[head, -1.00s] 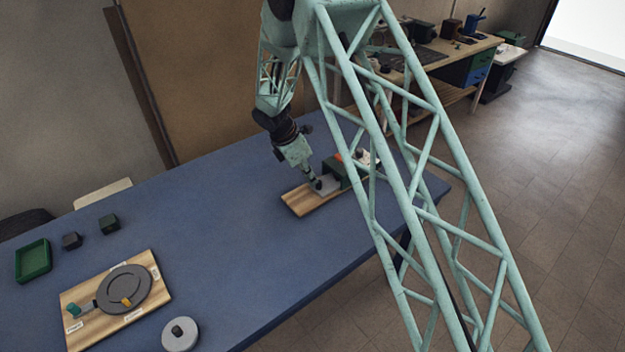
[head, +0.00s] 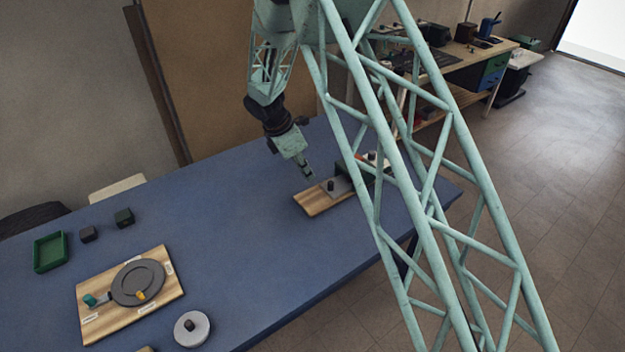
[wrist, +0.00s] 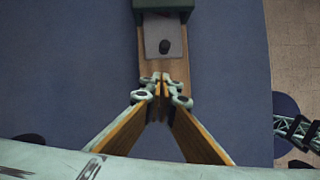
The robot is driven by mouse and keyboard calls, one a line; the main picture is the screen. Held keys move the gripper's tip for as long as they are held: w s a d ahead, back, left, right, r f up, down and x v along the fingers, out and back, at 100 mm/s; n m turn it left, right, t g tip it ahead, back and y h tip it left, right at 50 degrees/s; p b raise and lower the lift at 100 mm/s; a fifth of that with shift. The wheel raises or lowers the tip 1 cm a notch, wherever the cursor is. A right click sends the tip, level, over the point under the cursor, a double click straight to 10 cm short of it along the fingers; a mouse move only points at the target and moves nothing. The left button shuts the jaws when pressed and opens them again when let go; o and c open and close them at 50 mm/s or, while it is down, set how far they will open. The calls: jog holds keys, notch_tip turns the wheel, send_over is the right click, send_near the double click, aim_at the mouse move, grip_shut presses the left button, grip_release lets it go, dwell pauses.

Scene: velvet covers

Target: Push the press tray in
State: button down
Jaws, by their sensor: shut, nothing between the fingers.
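The press tray (head: 341,187) is a flat grey plate with a black knob (head: 331,186) standing on it. It lies on a wooden base board (head: 315,201), with its far end at the dark green press housing (head: 345,170). In the wrist view the tray (wrist: 152,42) meets the housing (wrist: 165,5) at the top; how far it reaches inside is hidden. My gripper (head: 311,177) is shut and empty, left of the knob in the head view. In the wrist view its closed fingertips (wrist: 161,82) are over the board's near end, apart from the knob.
My own lattice arm partly hides the housing in the head view. On the blue table (head: 235,215), a board with a grey disc (head: 138,283), a round grey weight (head: 191,329), a green tray (head: 50,252) and two dark blocks lie to the left. The table between is clear.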

jog(key=shift+v, duration=2.1)
jog(key=shift+d, duration=0.1)
jog(key=shift+r, duration=0.15)
jog(key=s+d+r+m+y, duration=0.1)
jog(key=s+d+r+m, duration=0.3)
jog(key=s+d+r, duration=0.45)
jog(key=s+d+r+m, duration=0.4)
jog(key=s+d+r, duration=0.1)
jog(key=r, duration=0.7)
jog(key=s+d+r+m+y, duration=0.1)
jog(key=s+d+r+m, duration=0.3)
jog(key=s+d+r, duration=0.45)
jog(key=s+d+r+m+b, duration=0.1)
jog(key=s+d+r+m, duration=0.25)
jog(key=s, duration=0.45)
jog(key=s+d+r+m, duration=0.2)
jog(key=s+r, duration=0.2)
jog(key=s, duration=0.3)
jog(key=s+d+m+t+y, duration=0.1)
jog(key=s+m, duration=0.5)
jog(key=s, duration=1.2)
jog(key=shift+d+f+t+y+b, duration=0.35)
jog(key=shift+t+y+b, duration=0.05)
jog(key=shift+t+b, duration=0.1)
